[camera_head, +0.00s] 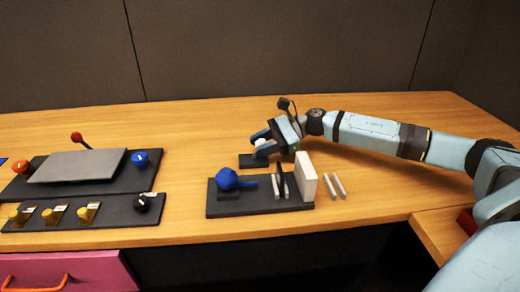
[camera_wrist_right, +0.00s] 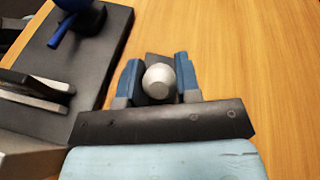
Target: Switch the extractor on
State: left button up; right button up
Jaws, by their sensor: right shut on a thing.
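My right gripper (camera_head: 263,145) reaches in from the right and is shut on a white rounded knob (camera_wrist_right: 158,81). The knob stands over a small dark base plate (camera_head: 247,161) on the table, behind the panel with the blue ball. In the right wrist view the blue fingers (camera_wrist_right: 158,84) sit on either side of the knob. In the head view the gripper partly covers the knob. I cannot read any label that names the extractor. My left gripper is not in view.
A dark panel (camera_head: 232,208) carries a blue ball (camera_head: 227,179) and an upright white block (camera_head: 306,176). Thin white bars (camera_head: 338,185) lie to its right.

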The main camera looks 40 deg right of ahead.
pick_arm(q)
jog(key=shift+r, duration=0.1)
pick_arm(e)
jog(key=o, duration=0.9)
jog(key=p+v, duration=0.1)
jog(key=v, duration=1.2)
jog(key=shift+s+d+r, duration=0.1)
jog(key=shift+d+r, duration=0.05)
jog(key=shift+d, duration=0.25)
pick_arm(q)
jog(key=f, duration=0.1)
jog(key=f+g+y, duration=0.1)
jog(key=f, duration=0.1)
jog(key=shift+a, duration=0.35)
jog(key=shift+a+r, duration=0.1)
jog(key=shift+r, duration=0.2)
